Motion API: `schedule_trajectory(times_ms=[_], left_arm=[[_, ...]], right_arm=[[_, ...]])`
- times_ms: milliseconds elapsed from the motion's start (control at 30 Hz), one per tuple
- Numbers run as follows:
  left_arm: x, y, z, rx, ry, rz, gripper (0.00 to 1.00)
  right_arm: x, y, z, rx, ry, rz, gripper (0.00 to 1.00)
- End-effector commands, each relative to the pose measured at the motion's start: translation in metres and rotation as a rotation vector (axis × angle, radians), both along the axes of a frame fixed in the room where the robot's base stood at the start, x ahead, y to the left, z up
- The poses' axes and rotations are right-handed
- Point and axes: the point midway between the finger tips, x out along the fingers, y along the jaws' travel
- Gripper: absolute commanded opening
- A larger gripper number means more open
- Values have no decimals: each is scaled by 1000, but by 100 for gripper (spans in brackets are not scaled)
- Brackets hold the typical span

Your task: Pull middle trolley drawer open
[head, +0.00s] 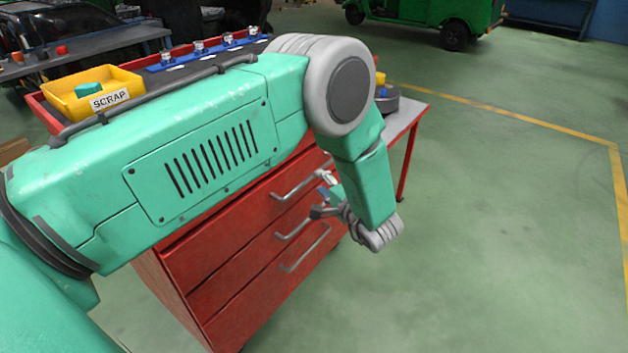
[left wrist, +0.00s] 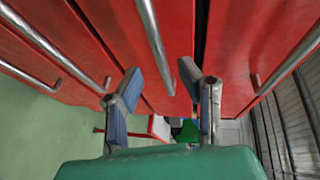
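The red trolley (head: 245,270) stands in the head view with several drawers, each with a grey bar handle. The middle drawer's handle (head: 290,231) lies between the top handle (head: 296,184) and the bottom handle (head: 306,250). My left gripper (head: 322,200) is at the right end of the middle handle, partly hidden by my forearm. In the left wrist view my left gripper (left wrist: 160,72) has its two fingers apart, with a handle bar (left wrist: 154,42) between them. I cannot tell whether either finger touches it. My right gripper is not in view.
On the trolley top are a yellow SCRAP bin (head: 92,92) and a blue strip with small metal parts (head: 200,52). A side shelf (head: 410,108) juts out at the right. Green floor (head: 500,220) is clear to the right. A green vehicle (head: 430,14) stands behind.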

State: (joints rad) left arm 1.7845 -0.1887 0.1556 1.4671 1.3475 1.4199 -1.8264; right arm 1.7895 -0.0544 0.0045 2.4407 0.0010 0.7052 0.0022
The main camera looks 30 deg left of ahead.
Motion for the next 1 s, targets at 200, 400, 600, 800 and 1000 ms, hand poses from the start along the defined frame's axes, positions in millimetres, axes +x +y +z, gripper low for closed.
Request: schedule_trajectory(times_ms=[200,400,600,800,1000], left_arm=[[15,32,-8,-4,-1,2,32],[20,40,-8,-1,0,0,32],[20,39,-7,1,-1,-1,32],[20,40,-8,-1,0,0,0],[20,40,-9,-2,0,0,0]], right_arm=[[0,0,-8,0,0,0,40],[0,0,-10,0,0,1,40],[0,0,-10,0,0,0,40],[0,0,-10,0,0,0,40],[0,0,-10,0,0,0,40]])
